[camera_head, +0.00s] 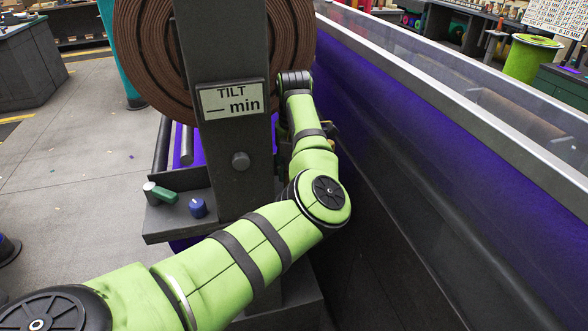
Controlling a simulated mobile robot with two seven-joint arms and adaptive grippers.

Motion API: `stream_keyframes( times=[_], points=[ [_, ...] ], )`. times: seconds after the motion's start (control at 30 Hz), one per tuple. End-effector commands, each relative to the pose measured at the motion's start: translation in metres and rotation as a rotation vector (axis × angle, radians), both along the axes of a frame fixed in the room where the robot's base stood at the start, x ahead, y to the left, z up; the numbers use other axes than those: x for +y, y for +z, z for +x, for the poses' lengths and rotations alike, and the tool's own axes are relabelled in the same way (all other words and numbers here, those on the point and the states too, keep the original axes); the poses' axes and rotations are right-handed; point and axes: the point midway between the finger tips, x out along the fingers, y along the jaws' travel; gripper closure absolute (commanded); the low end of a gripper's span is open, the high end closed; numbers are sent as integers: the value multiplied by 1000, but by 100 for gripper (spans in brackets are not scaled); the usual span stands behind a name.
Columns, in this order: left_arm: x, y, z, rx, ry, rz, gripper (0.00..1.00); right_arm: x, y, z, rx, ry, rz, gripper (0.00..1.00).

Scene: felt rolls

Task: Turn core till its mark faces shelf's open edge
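A small dark shelf (165,226) juts out to the left of a dark upright post. On it are a green cylinder (165,195) with a pale end (149,187), lying on its side, and a short blue cylinder (198,208) to its right. I cannot tell which is the core, and no clear mark shows. My green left arm comes in from the lower left, passes in front of the post and bends up on its right side. My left gripper (332,130) is mostly hidden behind the wrist, well right of the shelf; its fingers cannot be made out. My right gripper is not in view.
A long purple trough with a grey rim (450,100) blocks the right. Open grey floor (80,190) lies at the left.

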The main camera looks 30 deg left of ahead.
Motion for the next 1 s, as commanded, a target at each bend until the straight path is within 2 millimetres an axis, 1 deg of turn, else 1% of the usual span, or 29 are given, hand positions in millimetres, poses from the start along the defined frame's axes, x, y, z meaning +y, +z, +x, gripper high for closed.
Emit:
stream_keyframes(
  times=[0.1,0.33,0.53,0.67,1.0],
  points=[
    [0,0,0,-1,-1,-1,86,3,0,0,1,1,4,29],
    [0,-1,0,-1,5,-2,86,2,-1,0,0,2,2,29],
    [-1,-2,1,-2,58,-3,86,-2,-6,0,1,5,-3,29],
    [-1,-2,1,-2,131,-3,86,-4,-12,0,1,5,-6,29],
    [-1,-2,1,-2,412,-3,86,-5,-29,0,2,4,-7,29]
  ],
)
